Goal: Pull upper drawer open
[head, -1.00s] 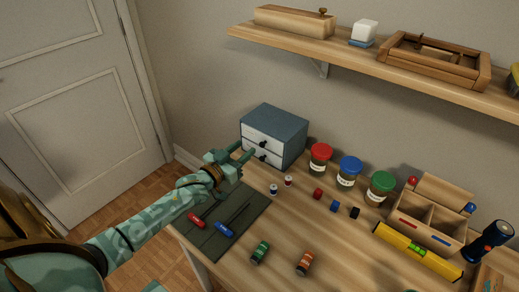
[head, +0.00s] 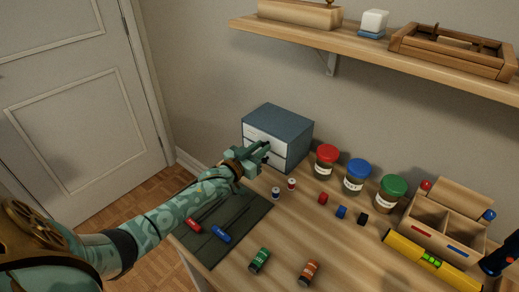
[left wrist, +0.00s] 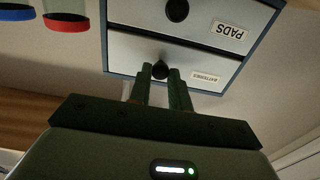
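The blue-grey drawer cabinet (head: 287,125) stands at the back left of the desk, with two white drawer fronts. The upper drawer (head: 262,134) looks flush with the cabinet. In the left wrist view, which is upside down, the upper drawer (left wrist: 118,50) carries a "BATTERIES" label and the lower drawer (left wrist: 190,25) a "PADS" label. My left gripper (left wrist: 160,72) has its fingers close on both sides of the upper drawer's dark knob (left wrist: 160,69) and appears shut on it. In the head view, my left gripper (head: 265,150) hides this knob. My right gripper is not in view.
Jars with red (head: 327,153), blue (head: 358,169) and green (head: 393,186) lids stand right of the cabinet. Two small spools (head: 291,184) stand in front of it. A dark mat (head: 238,238) with two screwdrivers lies below my left arm. A shelf (head: 370,52) hangs above.

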